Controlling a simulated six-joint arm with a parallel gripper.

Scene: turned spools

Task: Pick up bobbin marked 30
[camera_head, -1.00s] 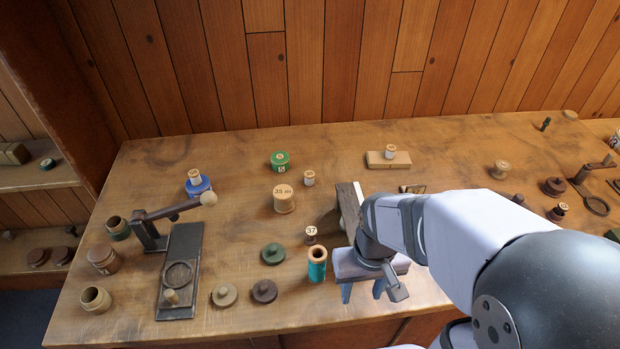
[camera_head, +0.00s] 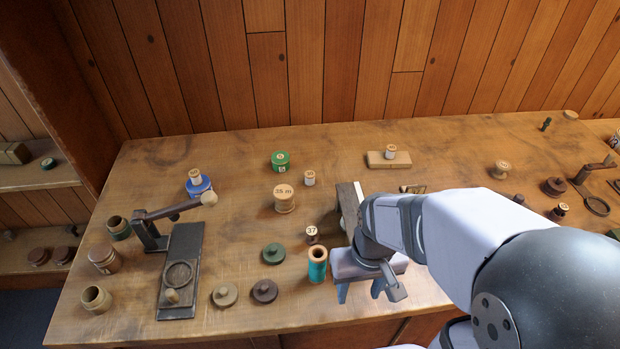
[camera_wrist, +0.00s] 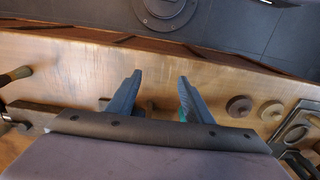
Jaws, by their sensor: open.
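No marking 30 can be read with certainty. Small pale bobbins with labels too small to read stand on a blue lid (camera_head: 200,186), on the open bench (camera_head: 309,178) and on a wooden block (camera_head: 376,160). Another pale spool (camera_head: 502,169) stands at the right. A small bobbin marked 37 (camera_head: 312,236) stands left of my gripper (camera_head: 360,290), and a larger spool marked 35 m (camera_head: 284,200) stands behind it. My gripper is open, over the front of the bench, with no bobbin between its fingers in the wrist view (camera_wrist: 160,78).
A teal hollow spool (camera_head: 317,268) stands close left of my gripper. A dark lever device (camera_head: 180,260) and several jars are at the left. Round lids (camera_head: 264,291) lie near the front edge. The back middle of the bench has free room.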

